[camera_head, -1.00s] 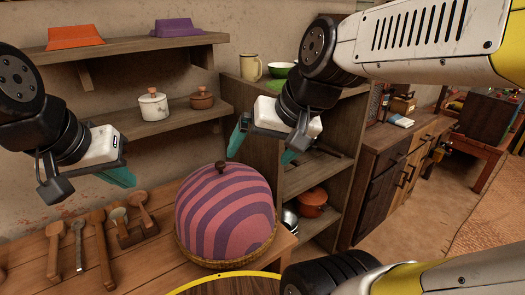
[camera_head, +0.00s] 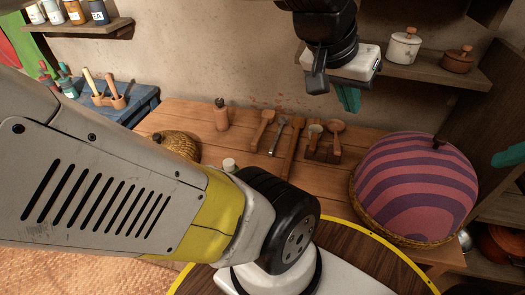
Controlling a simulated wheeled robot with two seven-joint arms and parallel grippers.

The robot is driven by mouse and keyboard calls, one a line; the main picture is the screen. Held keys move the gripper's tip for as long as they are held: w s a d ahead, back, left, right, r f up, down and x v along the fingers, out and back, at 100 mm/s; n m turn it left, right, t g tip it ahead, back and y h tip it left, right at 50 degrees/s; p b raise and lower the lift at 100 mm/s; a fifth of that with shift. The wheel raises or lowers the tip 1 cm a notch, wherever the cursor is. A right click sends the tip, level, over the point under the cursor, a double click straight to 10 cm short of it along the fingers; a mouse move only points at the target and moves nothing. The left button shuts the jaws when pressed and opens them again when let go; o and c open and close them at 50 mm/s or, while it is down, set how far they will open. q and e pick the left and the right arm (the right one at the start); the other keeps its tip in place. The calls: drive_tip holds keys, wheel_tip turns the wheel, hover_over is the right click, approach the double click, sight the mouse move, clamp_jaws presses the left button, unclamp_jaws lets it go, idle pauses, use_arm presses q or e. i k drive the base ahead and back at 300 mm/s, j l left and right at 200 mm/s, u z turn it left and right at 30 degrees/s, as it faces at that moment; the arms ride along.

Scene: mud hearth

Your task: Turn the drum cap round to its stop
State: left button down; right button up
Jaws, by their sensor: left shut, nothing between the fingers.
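I cannot make out a drum or its cap in the head view. My left gripper (camera_head: 348,98) is shut and empty. It hangs with teal fingertips above the back of the wooden bench, in front of the wall, to the left of the striped dome. Of my right gripper, only a teal fingertip (camera_head: 509,156) shows at the right edge. The rest of that gripper is out of frame, so its opening cannot be told.
A pink and purple striped dome (camera_head: 420,180) sits in a basket on the wooden bench (camera_head: 185,118). Wooden utensils (camera_head: 295,148) lie to its left, with a brown bottle (camera_head: 221,115) beyond. A shelf (camera_head: 428,72) holds two lidded pots. My left arm covers the lower left.

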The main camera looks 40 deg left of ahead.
sight(229, 164)
drive_tip(key=u, duration=1.95)
